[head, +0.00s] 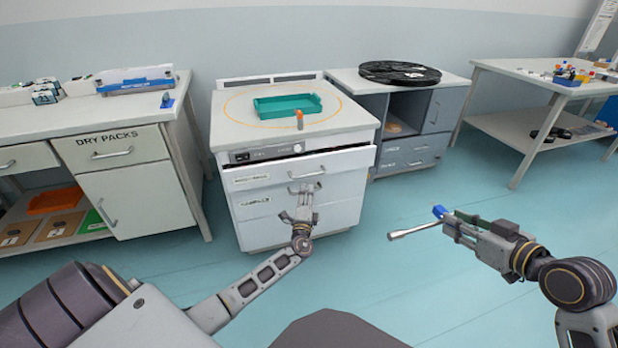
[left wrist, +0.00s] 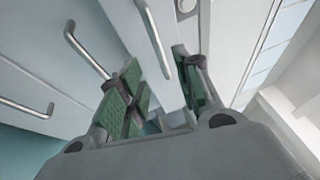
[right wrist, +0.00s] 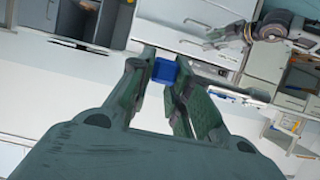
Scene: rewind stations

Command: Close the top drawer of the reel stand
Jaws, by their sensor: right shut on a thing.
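A white stand (head: 225,115) with several drawers is in the middle of the head view. I take it to be the reel stand. Its top drawer (head: 250,179) is pulled out a little, with a dark gap above its front. My left gripper (head: 301,190) is open at the front of this drawer, by its bar handle (head: 307,172). In the left wrist view a bar handle (left wrist: 152,35) runs toward the space between the fingers; I cannot tell if they touch it. My right gripper (head: 447,218) is shut on a tool with a blue part (right wrist: 164,70) and a metal shaft (head: 413,230).
On the stand's top are a green tray (head: 288,105) and a small orange item (head: 299,119). A grey cabinet (head: 440,110) with a black reel (head: 399,72) stands to the right. A bench (head: 110,115) stands to the left. The floor in front is clear.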

